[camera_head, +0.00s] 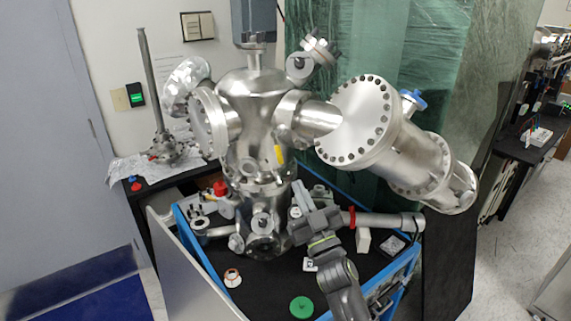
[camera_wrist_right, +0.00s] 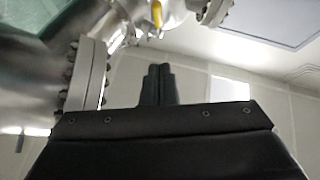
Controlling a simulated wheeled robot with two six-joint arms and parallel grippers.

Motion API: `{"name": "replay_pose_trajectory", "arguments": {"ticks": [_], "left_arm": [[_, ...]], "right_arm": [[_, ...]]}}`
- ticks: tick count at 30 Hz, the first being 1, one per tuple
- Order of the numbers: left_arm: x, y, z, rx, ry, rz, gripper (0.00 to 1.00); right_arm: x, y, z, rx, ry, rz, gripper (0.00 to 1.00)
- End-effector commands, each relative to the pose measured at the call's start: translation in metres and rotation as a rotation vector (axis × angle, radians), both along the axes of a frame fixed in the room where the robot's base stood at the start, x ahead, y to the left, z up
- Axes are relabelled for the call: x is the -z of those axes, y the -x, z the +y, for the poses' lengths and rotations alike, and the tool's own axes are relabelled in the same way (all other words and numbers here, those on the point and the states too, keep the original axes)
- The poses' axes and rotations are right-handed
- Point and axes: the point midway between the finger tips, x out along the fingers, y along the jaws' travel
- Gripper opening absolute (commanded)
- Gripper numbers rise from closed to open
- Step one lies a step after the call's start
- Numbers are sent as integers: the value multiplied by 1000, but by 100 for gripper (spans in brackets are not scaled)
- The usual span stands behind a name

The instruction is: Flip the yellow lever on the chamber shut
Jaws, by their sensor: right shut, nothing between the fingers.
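The steel vacuum chamber (camera_head: 254,105) stands upright in the middle of the head view. The small yellow lever (camera_head: 279,155) is on the chamber's lower front right side and points roughly up and down. It also shows in the right wrist view (camera_wrist_right: 157,13), at the top edge, above the fingertips. My right gripper (camera_head: 301,193) is below and slightly right of the lever, with its fingers pointing up. In the right wrist view its fingers (camera_wrist_right: 157,72) are together and empty, with a visible gap to the lever. My left gripper is not in view.
A large flanged steel cylinder (camera_head: 360,120) juts out right of the chamber. The black bench top (camera_head: 265,285) with a blue frame carries a green disc (camera_head: 301,307), a white ring-like part (camera_head: 232,278) and pipework around the chamber. A large flange (camera_wrist_right: 88,75) is close left of my fingers.

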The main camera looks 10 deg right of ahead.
Motion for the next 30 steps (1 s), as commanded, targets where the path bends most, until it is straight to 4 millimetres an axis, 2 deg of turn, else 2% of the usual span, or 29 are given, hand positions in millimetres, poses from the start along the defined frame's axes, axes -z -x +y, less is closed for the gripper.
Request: {"name": "replay_pose_trajectory", "arguments": {"ticks": [1, 9, 11, 15, 21, 30], "left_arm": [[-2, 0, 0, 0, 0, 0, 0], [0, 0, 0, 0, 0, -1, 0], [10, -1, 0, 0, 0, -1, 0], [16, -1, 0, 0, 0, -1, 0], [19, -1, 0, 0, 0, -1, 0], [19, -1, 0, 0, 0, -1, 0]], "right_arm": [[-8, -9, 2, -1, 1, -3, 0], [-34, -53, 12, 0, 0, -1, 0], [-24, -61, 12, 0, -1, 1, 0], [-23, -75, 13, 0, 0, 2, 0], [-22, -86, 14, 1, 0, 1, 0], [-22, -88, 14, 1, 0, 2, 0]]}}
